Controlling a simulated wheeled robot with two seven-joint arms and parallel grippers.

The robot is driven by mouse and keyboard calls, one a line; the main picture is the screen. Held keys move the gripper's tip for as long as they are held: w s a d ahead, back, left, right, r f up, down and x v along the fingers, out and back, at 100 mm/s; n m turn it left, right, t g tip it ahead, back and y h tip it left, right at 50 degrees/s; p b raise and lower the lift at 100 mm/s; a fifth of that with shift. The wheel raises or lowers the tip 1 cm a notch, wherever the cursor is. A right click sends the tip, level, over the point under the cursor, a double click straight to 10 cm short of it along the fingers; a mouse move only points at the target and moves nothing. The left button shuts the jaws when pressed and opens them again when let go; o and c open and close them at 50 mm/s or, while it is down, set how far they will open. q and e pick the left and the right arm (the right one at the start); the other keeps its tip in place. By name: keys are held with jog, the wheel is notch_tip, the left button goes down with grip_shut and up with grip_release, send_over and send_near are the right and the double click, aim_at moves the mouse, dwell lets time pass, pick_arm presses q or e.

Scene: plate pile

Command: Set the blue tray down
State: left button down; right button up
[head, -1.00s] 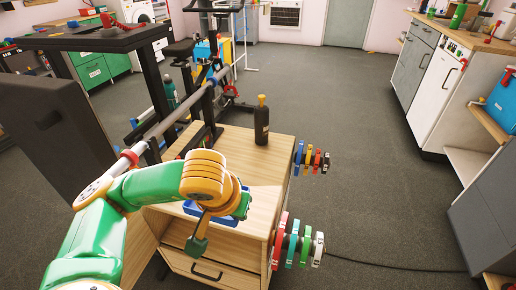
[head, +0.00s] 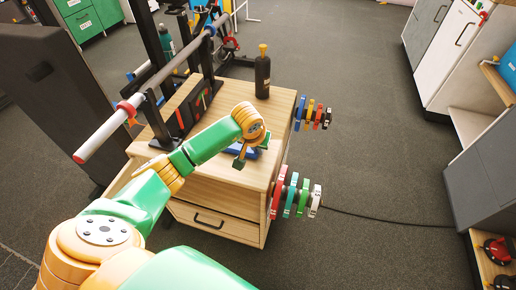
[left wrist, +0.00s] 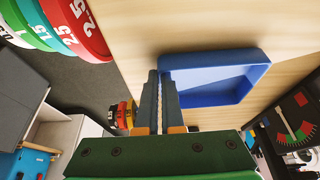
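The blue tray (head: 236,153) is at the wooden cabinet top (head: 222,177), toward its front right part, partly hidden behind my left gripper (head: 242,158). In the left wrist view the tray (left wrist: 215,82) appears level over the pale wood, its open side facing the camera. I cannot tell whether it touches the wood. The two fingers of the left gripper (left wrist: 160,82) are close together at the tray's left wall, one on each side, and appear shut on it. The tray is empty. My right gripper is not in view.
A dark bottle with a yellow cap (head: 262,75) stands at the back of the cabinet top. A barbell (head: 150,92) on a black rack lies along the left. Coloured weight plates (head: 293,195) hang on the cabinet's right side. The front right of the top is clear.

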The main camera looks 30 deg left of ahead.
pick_arm(q)
jog(key=shift+f, duration=0.15)
jog(key=c, duration=1.1)
grip_release()
jog(key=shift+o, duration=0.2)
jog(key=shift+r, duration=0.45)
jog(key=p+v, duration=0.1)
jog(key=v, duration=1)
jog(key=shift+s+r+p, duration=0.25)
jog(key=shift+p, duration=0.15)
jog(key=shift+d, duration=0.1)
